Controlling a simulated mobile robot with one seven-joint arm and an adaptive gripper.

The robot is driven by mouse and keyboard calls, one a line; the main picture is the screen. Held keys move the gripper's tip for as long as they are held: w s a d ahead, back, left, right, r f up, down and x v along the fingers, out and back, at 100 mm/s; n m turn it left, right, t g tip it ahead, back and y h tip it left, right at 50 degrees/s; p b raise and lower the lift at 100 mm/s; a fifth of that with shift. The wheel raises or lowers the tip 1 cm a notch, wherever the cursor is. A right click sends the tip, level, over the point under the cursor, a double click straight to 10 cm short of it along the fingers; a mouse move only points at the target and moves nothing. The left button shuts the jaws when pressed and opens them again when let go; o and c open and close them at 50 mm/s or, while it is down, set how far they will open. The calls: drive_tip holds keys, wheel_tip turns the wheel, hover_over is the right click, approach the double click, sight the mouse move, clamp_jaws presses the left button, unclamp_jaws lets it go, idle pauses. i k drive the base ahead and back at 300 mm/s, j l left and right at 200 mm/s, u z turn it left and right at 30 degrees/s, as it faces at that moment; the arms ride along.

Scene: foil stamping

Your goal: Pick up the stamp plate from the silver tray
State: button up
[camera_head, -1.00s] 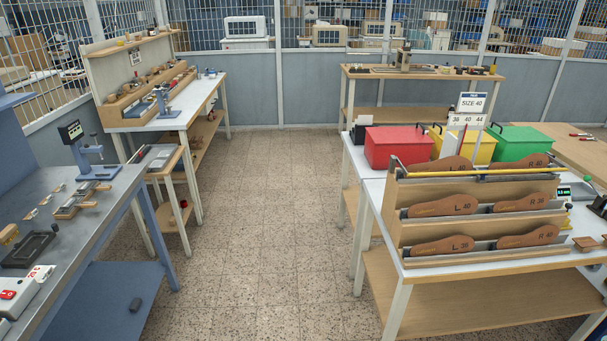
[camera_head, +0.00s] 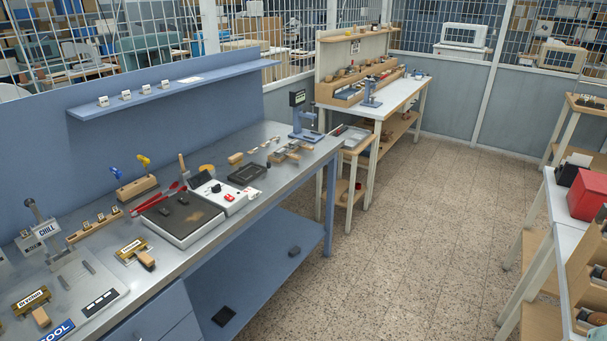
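A shallow silver-grey tray (camera_head: 350,138) sits on a small wooden side table between the blue bench and the white-topped bench. What lies in it is too small to make out, so I cannot tell a stamp plate there. A flat grey metal plate or tray (camera_head: 122,290) lies at the near left of the blue bench, with a dark labelled piece (camera_head: 100,303) on it. I cannot tell whether that piece is the stamp plate. My gripper is not in view.
The steel-topped blue bench (camera_head: 262,212) runs along the left and carries a grey hot-plate-like unit (camera_head: 178,238), a white control box (camera_head: 224,206) and a bench press-like stand (camera_head: 304,125). A red bin (camera_head: 589,195) stands at right. Speckled floor (camera_head: 420,240) is open between the benches.

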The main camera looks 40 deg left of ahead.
sight(135, 248)
drive_tip(key=u, duration=2.5)
drive_tip(key=i+j+z, duration=0.25)
drive_tip(key=i+j, duration=0.55)
drive_tip(key=j, duration=0.15)
